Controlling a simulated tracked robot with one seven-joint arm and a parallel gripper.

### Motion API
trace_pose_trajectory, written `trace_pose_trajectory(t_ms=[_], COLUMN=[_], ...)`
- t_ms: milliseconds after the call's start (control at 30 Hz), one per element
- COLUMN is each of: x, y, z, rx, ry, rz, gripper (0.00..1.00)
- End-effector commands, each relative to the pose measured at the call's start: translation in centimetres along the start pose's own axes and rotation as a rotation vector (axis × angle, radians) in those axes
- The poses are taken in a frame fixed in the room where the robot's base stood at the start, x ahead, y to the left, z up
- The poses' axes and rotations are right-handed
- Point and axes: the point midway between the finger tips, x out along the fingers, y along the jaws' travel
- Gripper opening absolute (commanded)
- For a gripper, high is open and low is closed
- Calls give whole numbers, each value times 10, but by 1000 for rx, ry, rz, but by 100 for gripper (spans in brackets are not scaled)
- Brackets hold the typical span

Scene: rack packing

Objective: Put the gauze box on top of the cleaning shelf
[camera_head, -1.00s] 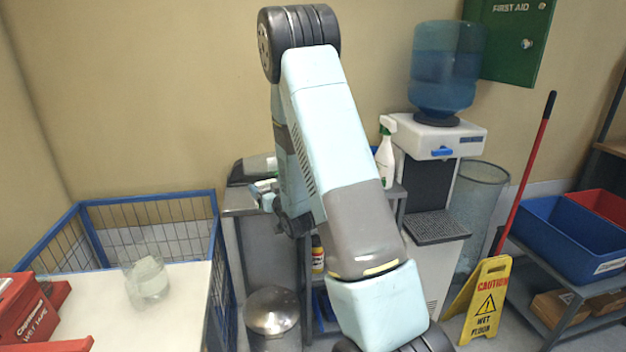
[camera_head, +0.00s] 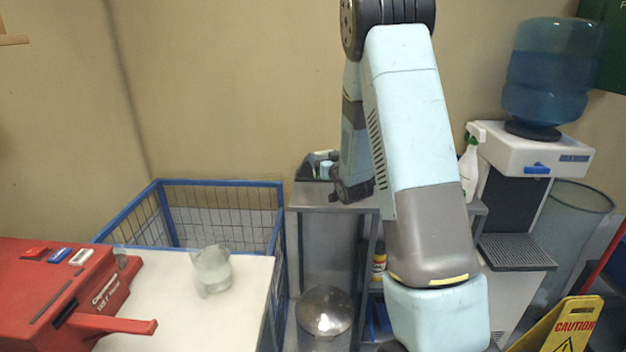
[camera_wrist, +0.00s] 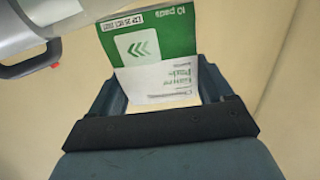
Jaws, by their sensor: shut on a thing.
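The gauze box (camera_wrist: 150,45) is white and green with printed text. In the wrist view it sits between the fingers of my gripper (camera_wrist: 160,88), which is shut on it. In the head view my gripper (camera_head: 347,186) is at the top of the grey metal cleaning shelf (camera_head: 310,204), near its back left. Whether the box touches the shelf top is not clear, and the box is hard to make out there. My arm hides part of the shelf's middle.
A grey device with a handle (camera_wrist: 30,30) is close left of the box. A spray bottle (camera_head: 468,165) stands right of my arm, beside the water dispenser (camera_head: 535,150). A blue wire cart (camera_head: 220,184), a white top with a glass beaker (camera_head: 211,268), and a red case (camera_head: 50,290) are left.

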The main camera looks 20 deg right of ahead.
Motion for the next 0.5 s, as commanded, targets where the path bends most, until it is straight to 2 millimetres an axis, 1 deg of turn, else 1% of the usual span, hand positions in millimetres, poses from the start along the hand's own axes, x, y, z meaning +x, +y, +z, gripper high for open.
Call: trace_pose_trajectory(t_ms=[33,300,500], x=[10,37,47], y=[-5,-19,-24], z=[6,43,57], rx=[0,0,0], ry=[-1,-2,0], rz=[-1,0,2], gripper=[52,52,52])
